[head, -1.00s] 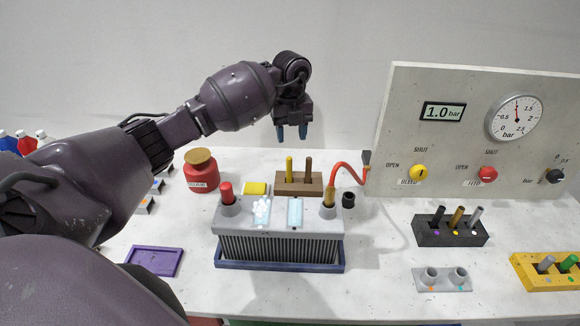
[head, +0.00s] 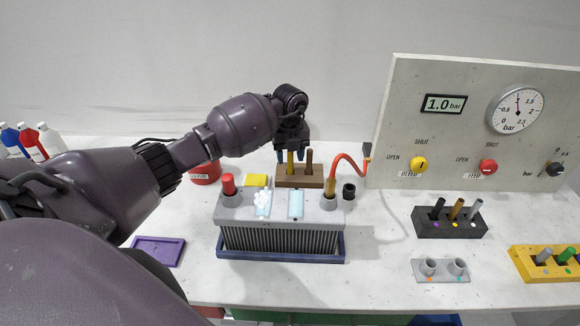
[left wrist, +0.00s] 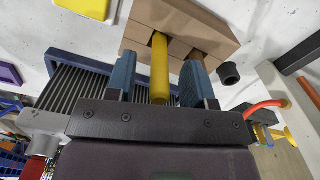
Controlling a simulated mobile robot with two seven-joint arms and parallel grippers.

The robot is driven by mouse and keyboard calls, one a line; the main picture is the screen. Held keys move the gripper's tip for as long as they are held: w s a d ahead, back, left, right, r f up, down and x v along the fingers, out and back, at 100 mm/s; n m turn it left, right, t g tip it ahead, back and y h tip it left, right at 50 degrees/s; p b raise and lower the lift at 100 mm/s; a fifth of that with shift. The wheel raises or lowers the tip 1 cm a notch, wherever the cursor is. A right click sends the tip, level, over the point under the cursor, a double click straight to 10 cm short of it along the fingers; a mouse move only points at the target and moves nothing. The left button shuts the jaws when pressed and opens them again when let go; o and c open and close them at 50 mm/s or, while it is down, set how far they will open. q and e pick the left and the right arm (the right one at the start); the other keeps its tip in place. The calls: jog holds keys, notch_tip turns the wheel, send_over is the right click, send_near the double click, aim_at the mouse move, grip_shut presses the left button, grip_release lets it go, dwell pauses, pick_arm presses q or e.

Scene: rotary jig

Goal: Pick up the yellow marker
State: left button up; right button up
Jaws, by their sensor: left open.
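The yellow marker (head: 290,164) stands upright in a brown wooden block (head: 299,180) behind the finned grey unit. It also shows in the left wrist view (left wrist: 159,68), between my fingers. A brown marker (head: 308,163) stands in the same block, to its right. My left gripper (head: 290,154) is open, pointing down over the block, with its blue fingertips on either side of the yellow marker's upper part. In the left wrist view the left gripper (left wrist: 152,82) shows gaps between both fingers and the marker. My right gripper is not in view.
The finned grey unit (head: 280,215) with a red knob (head: 228,184) stands in front of the block. A red-orange hose (head: 345,160) curves just right of it. A yellow sponge-like piece (head: 257,181) lies to the left. A panel (head: 460,120) rises at the right.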

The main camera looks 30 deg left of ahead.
pick_arm(q)
jog(key=shift+f, duration=0.45)
grip_shut()
jog(key=shift+r, duration=0.1)
